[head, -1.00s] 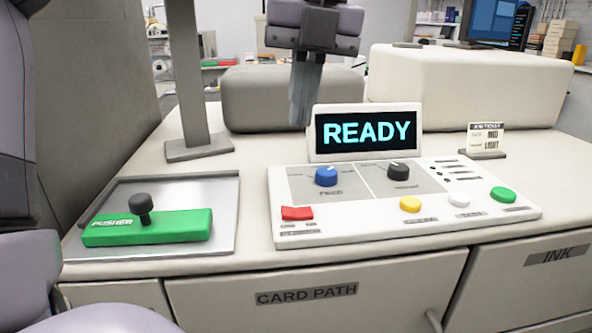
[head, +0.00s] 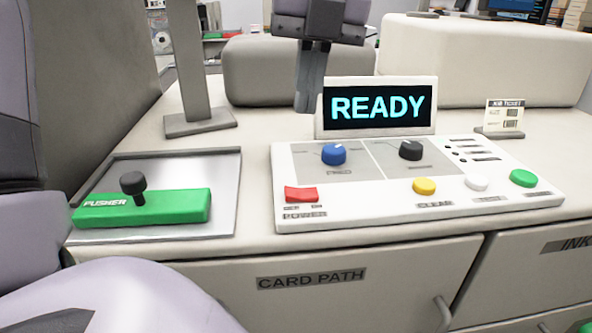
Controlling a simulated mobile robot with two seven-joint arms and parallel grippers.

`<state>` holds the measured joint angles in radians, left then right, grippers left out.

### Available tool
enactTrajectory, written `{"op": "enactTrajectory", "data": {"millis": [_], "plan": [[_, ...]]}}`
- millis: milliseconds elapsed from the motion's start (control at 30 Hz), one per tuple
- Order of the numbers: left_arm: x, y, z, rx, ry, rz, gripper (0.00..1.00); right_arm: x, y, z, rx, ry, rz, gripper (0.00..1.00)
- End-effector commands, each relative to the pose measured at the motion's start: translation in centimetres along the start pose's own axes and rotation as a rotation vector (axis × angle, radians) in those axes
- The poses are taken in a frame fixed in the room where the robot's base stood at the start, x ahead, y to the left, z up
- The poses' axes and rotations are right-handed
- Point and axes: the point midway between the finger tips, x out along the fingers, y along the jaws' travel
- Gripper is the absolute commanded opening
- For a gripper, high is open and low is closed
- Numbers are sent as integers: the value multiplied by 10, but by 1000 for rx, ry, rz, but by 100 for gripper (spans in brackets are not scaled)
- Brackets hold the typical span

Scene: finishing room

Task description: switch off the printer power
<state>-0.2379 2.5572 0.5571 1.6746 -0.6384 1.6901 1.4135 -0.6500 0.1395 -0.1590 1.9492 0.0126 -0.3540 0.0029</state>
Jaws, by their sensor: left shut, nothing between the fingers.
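The printer's control panel (head: 350,210) is white and lies on the machine's top. A red rocker switch (head: 301,194) sits at its front left corner, above a label reading POWER. The display (head: 377,107) behind the panel is lit and reads READY. My left gripper (head: 309,104) points down at the top of the head view, just left of the display and behind the red switch. Its fingers are together and hold nothing. My right gripper is not in view.
The panel also carries a blue knob (head: 334,154), a black knob (head: 411,150), and yellow (head: 424,186), white (head: 477,183) and green (head: 523,178) buttons. A green pusher (head: 150,207) with a black handle lies left. A grey post (head: 187,65) stands behind it.

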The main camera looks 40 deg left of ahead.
Motion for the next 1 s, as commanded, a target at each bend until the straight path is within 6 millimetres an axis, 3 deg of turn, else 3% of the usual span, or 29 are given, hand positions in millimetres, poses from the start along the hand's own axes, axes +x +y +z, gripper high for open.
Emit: {"op": "enactTrajectory", "data": {"millis": [300,500,700,1000], "plan": [[68,1,-1,2,6,3,0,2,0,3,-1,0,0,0],[97,0,0,0,4,1,0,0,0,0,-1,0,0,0],[109,0,0,-1,1,-1,0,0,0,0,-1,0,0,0],[110,0,0,-2,0,-1,0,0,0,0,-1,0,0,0]]}}
